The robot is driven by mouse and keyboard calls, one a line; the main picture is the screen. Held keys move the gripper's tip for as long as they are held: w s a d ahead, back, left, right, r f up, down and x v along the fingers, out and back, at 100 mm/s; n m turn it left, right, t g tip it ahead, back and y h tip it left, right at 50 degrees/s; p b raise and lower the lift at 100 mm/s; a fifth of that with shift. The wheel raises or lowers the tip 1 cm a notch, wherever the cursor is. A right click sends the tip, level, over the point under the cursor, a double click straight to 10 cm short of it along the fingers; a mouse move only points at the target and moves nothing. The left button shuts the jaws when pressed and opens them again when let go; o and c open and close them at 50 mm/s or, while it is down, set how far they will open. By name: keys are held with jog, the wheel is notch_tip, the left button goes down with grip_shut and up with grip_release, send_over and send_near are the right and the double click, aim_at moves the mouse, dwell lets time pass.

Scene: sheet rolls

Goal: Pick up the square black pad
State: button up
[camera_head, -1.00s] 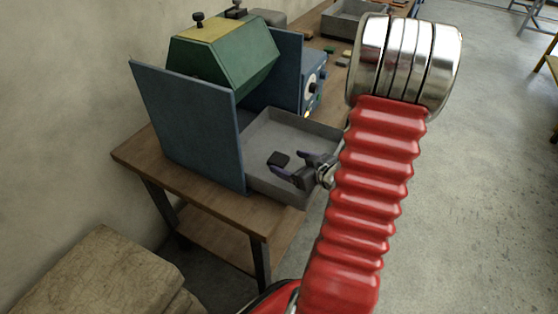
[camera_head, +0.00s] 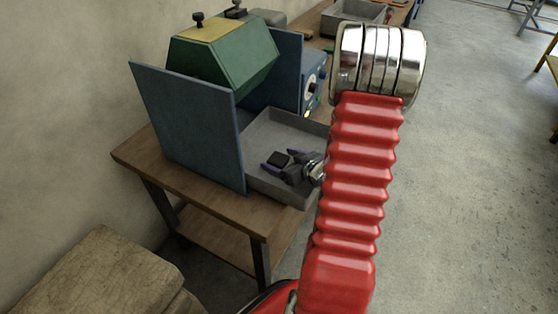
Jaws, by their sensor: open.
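The square black pad (camera_head: 279,159) lies in the grey tray (camera_head: 251,182) beside the blue and green machine. My gripper (camera_head: 275,162) is open over the tray, with its two dark fingers pointing left. The pad appears between the fingertips in this view. I cannot tell whether the fingers touch it or how high they are above the tray floor. My red arm hides the right side of the tray.
The machine's blue side plate (camera_head: 190,125) stands upright just left of the tray, and its green housing (camera_head: 225,55) is behind. The wooden table (camera_head: 190,190) carries both. A second grey tray (camera_head: 345,14) is at the back. Open floor lies to the right.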

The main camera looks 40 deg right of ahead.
aim_at(281, 161)
jog(key=c, duration=1.1)
jog(key=shift+o, duration=0.2)
jog(key=shift+r, duration=0.1)
notch_tip(281, 161, up, 10)
dwell(0.3)
jog(key=shift+c, duration=0.2)
jog(key=shift+c, duration=1.3)
